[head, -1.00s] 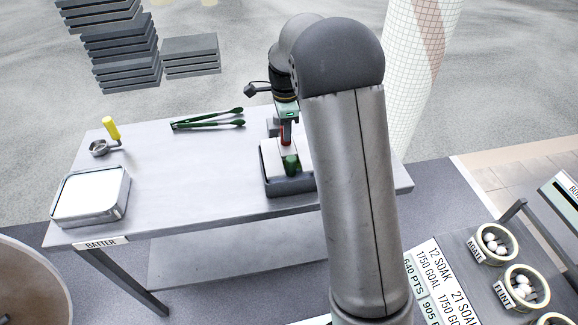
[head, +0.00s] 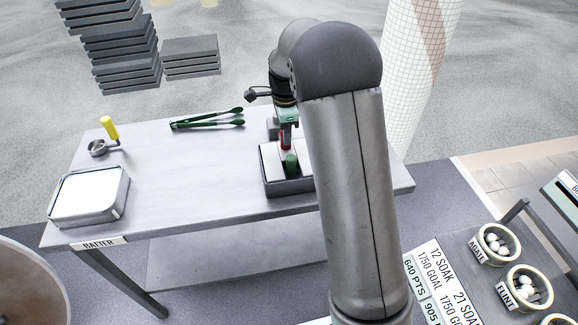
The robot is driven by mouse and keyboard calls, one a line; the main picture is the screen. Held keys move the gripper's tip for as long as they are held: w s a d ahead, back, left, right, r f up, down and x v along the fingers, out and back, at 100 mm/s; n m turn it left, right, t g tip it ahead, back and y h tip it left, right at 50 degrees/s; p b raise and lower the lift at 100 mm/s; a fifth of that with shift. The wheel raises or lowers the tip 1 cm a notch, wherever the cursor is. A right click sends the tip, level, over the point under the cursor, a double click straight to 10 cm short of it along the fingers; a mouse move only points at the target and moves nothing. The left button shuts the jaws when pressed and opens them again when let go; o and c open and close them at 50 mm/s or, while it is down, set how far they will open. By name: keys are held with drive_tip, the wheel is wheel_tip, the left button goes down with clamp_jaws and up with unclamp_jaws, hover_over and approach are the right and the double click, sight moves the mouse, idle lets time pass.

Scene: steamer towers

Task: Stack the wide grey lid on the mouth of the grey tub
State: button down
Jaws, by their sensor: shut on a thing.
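The grey tub (head: 290,187) is a dark, low rectangular box on the right part of the metal table, partly hidden behind my arm. A pale grey plate that looks like the wide grey lid (head: 270,161) is at the tub's mouth. My gripper (head: 289,152) points down over it and is shut, apparently on the lid. A green upright piece (head: 291,165) shows just under the gripper. I cannot tell whether the lid lies flat on the rim or is slightly raised or tilted.
A silver tray with white contents (head: 89,193) stands at the table's left. A yellow-handled scoop (head: 110,129) and green tongs (head: 207,118) lie near the back edge. The middle of the table (head: 190,165) is clear. Dark slabs (head: 120,50) stand stacked beyond it.

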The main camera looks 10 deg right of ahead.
drive_tip(key=shift+f+b, duration=0.55)
drive_tip(key=shift+f, duration=0.5)
drive_tip(key=c, duration=1.1)
unclamp_jaws()
drive_tip(key=shift+o, duration=0.2)
drive_tip(key=shift+r, duration=0.1)
wheel_tip(320, 180, up, 17)
drive_tip(key=shift+r+b, duration=0.15)
drive_tip(key=shift+b, duration=0.15)
